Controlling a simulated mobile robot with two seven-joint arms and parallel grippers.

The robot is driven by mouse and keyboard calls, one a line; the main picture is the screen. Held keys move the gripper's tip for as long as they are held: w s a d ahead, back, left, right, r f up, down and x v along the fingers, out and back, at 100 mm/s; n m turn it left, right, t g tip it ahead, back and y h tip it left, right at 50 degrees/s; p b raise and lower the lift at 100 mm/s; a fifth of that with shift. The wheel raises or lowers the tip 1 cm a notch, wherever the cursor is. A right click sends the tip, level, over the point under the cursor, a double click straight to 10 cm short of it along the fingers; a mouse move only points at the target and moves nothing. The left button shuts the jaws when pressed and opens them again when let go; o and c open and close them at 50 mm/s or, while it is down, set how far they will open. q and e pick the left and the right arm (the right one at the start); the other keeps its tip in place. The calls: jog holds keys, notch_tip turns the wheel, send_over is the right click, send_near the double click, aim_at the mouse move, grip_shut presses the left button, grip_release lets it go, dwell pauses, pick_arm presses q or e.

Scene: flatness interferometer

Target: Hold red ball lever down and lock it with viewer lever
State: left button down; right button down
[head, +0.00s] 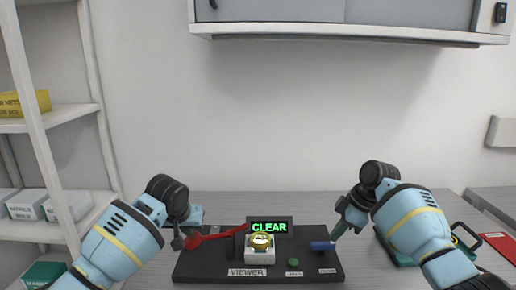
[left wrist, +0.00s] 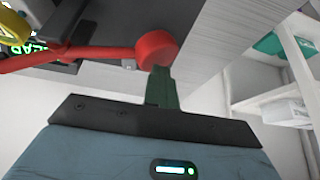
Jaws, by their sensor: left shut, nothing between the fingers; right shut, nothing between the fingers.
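A red lever (head: 215,236) with a round red end lies low across the left side of the black instrument base (head: 208,270). In the left wrist view, its red end (left wrist: 156,49) is just beyond my left fingertips (left wrist: 160,76), at or very near contact. My left gripper (head: 180,241) is shut and empty beside that end. A blue-handled lever (head: 322,245) is at the base's right side. My right gripper (head: 336,236) is shut and empty just above it; I cannot tell if they touch. A plate reading VIEWER (head: 248,272) is on the base's front.
A display (head: 269,227) reads CLEAR in green above a white block with a gold part (head: 261,242). A green button (head: 293,263) is on the base. White shelves (head: 45,130) stand left; a green case (head: 396,250) is partly behind my right arm. A wall cabinet (head: 350,30) hangs above.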

pick_arm(q)
jog(key=shift+f, duration=0.15)
pick_arm(e)
jog(key=shift+r, duration=0.35)
